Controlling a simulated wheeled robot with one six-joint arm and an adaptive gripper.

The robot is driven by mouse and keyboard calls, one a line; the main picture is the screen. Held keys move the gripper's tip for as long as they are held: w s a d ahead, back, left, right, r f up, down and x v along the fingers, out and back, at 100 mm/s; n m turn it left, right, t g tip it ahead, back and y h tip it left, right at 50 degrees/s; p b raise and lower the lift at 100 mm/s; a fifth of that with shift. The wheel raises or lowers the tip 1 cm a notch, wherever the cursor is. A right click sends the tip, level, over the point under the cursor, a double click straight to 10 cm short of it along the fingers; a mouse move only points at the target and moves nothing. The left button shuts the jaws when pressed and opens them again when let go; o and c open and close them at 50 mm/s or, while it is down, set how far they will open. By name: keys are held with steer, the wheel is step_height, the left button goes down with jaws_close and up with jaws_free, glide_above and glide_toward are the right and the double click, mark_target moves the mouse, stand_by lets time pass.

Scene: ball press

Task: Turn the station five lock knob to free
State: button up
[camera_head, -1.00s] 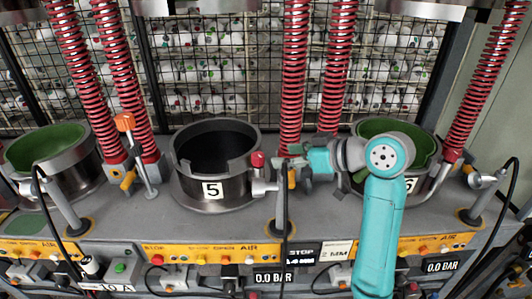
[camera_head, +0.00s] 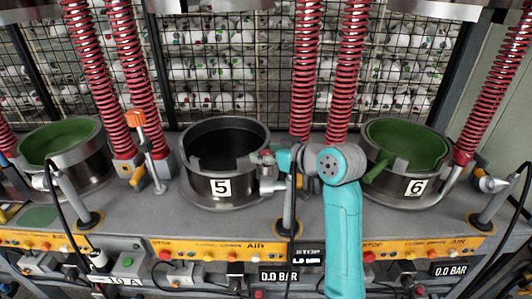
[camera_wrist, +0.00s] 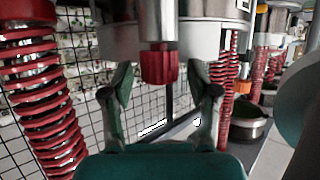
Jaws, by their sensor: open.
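The station five pot (camera_head: 207,190) is a dark steel cylinder with a "5" label. My gripper (camera_head: 265,157) is at its right rim in the head view and hides the lock knob there. In the wrist view the ribbed red knob (camera_wrist: 159,66) hangs down from a steel cylinder at top centre. My gripper (camera_wrist: 168,82) is open, with one finger to each side of the knob in the picture. Gaps show on both sides. I cannot tell how far the fingertips reach along the knob. No free or lock marking is readable.
The station six pot (camera_head: 403,190), with a green inside, stands to the right. An orange-topped lever (camera_head: 136,118) stands left of station five. Red springs (camera_head: 308,70) rise behind my arm, and a black cable (camera_head: 292,215) hangs in front.

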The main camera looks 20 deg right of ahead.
steer(key=shift+w+a+f, duration=0.1)
steer(key=shift+w+f, duration=0.05)
steer(key=shift+w, duration=0.15)
jaws_close()
steer(key=shift+n+g+y, duration=0.5)
steer(key=shift+n+y, duration=0.2)
steer(key=shift+n+g+y, duration=0.5)
steer(key=shift+n+y, duration=0.3)
jaws_free()
